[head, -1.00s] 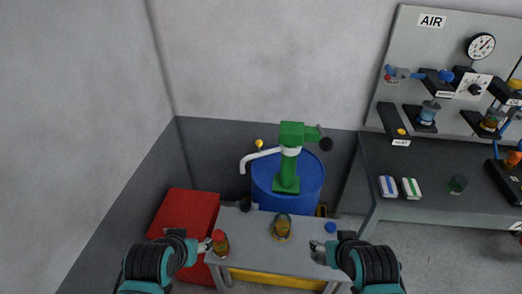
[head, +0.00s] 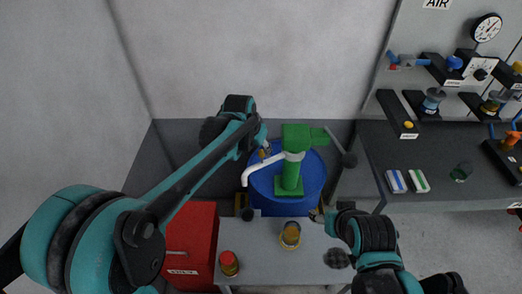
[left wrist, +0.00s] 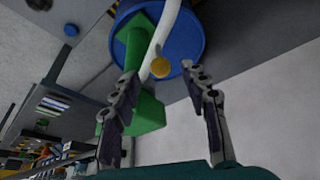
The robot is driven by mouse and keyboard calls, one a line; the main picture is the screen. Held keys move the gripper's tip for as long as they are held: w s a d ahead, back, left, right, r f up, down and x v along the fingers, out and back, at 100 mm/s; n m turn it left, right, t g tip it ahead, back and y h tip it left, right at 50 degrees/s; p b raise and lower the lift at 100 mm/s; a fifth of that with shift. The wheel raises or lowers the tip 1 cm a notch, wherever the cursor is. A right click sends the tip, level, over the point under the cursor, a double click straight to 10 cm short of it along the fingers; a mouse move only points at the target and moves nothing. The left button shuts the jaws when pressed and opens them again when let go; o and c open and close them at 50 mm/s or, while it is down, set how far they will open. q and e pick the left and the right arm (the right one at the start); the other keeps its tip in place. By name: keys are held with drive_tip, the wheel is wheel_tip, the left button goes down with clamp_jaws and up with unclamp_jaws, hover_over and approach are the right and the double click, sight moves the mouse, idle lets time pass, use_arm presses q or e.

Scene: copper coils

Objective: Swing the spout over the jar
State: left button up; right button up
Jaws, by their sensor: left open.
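The white spout (head: 264,168) comes out of a green pump (head: 291,175) on a blue drum and curves down at its left end. A yellow knob (left wrist: 160,68) is beside the white spout pipe in the left wrist view. A glass jar (head: 290,235) with amber contents stands on the small grey table, right of the spout's end. My left gripper (head: 265,149) is over the drum by the spout. In the left wrist view its open fingers (left wrist: 160,74) stand either side of the knob; contact is unclear. My right gripper (head: 318,214) is right of the jar, its fingers too small to read.
The blue drum (head: 314,187) stands behind the table (head: 260,270). A red-capped jar (head: 229,264) is at the table's front left, beside a red cabinet (head: 191,240). A dark bench (head: 435,155) with a gauge panel is at the right.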

sight(261, 153)
use_arm(q)
drive_tip(key=b+x, duration=0.2)
drive_tip(key=x, duration=0.5)
drive_tip(key=shift+f, duration=0.15)
clamp_jaws()
